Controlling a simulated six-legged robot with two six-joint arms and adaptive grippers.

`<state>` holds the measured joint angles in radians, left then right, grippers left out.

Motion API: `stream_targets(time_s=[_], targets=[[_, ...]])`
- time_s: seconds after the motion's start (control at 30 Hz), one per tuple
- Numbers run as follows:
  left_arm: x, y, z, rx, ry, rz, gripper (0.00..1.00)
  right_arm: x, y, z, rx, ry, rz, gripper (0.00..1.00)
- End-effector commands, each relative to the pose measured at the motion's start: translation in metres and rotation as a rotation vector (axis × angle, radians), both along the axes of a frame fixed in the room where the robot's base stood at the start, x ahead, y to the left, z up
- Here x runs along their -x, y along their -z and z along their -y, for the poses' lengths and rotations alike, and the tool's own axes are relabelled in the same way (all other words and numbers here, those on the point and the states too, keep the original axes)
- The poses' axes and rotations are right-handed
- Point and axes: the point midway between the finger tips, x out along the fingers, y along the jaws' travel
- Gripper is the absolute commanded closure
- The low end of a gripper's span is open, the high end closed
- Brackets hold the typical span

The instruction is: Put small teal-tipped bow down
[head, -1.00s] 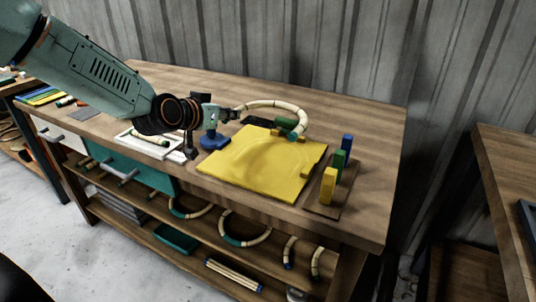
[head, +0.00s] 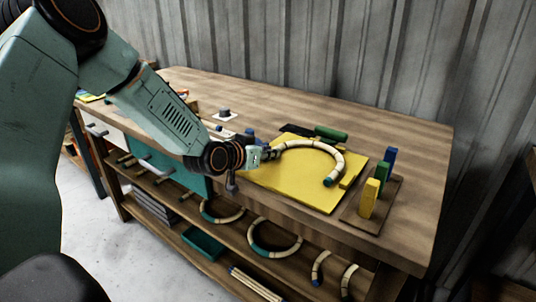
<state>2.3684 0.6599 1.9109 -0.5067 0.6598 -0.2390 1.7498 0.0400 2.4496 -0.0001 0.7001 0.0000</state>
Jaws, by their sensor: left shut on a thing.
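The small teal-tipped bow (head: 322,147) is a cream curved rattan piece with dark bands and a teal end at its right. My left gripper (head: 272,153) is shut on the bow's left end. The bow shows over the yellow mat (head: 300,190) on the workbench; I cannot tell whether it touches the mat. My left arm comes in from the left and hides part of the bench. My right gripper is not in view.
Blue, green and yellow blocks stand on a brown board (head: 363,222) at the right. A dark green cylinder (head: 330,132) lies behind the mat. Shelves below hold rattan rings (head: 273,253) and a teal tray (head: 203,243). Bare bench top lies behind, toward the metal wall.

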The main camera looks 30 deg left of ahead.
Motion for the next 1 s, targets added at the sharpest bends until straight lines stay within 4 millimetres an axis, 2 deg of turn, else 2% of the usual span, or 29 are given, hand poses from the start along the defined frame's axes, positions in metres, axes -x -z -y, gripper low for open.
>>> stream_targets(time_s=[0.13, 0.53, 1.0], targets=[[0.000, 0.001, 0.001, -0.001, 0.001, -0.005, 0.72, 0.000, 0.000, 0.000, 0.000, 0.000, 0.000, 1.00], [0.006, -0.003, -0.001, 0.000, -0.001, -0.004, 0.72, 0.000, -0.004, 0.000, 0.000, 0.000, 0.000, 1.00], [0.058, -0.027, -0.005, 0.006, -0.003, -0.003, 0.72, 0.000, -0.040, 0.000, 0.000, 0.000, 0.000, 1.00]])
